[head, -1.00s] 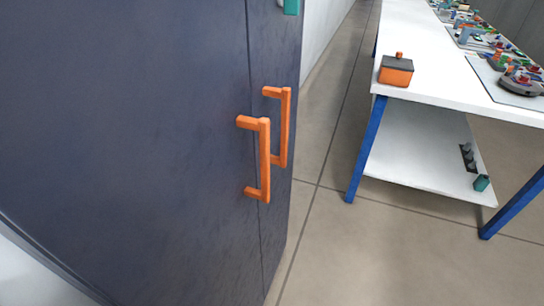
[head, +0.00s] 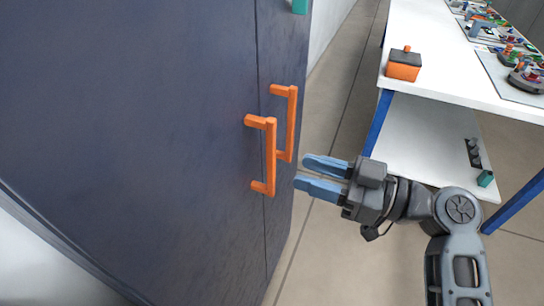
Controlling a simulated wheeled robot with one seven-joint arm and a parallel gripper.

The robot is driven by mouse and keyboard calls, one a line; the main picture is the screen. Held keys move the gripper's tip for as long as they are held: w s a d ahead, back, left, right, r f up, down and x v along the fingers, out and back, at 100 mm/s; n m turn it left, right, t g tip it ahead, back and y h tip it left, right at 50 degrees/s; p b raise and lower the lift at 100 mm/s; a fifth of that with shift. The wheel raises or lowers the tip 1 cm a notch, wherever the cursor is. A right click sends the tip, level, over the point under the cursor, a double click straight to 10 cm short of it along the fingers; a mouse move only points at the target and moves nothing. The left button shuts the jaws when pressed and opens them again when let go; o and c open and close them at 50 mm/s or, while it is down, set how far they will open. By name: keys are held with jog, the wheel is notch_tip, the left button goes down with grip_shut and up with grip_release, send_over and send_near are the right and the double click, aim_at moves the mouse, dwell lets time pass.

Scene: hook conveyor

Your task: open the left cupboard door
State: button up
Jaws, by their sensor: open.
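The dark blue cupboard's left door (head: 130,130) fills the left of the head view and looks shut. Its orange bar handle (head: 270,158) stands upright near the seam between the doors. The right door (head: 276,210) has a second orange handle (head: 291,122) just behind and to the right. My gripper (head: 300,173) is open, with two blue fingers pointing left. In the picture its fingertips are a little right of the left handle's lower part and appear apart from it. Nothing is between the fingers.
A white workbench (head: 450,78) with blue legs stands at the right, with a lower shelf (head: 415,140). An orange and black box (head: 404,65) sits on its near corner. Grey floor (head: 335,120) lies open between cupboard and bench.

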aim_at(275, 163)
jog(key=p+x, duration=0.2)
jog(key=x, duration=0.4)
jog(key=shift+a+r, duration=0.15)
jog(key=shift+a, duration=0.1)
jog(key=shift+w+a, duration=0.3)
jog(key=shift+a, duration=0.3)
jog(key=shift+c, duration=0.4)
grip_shut()
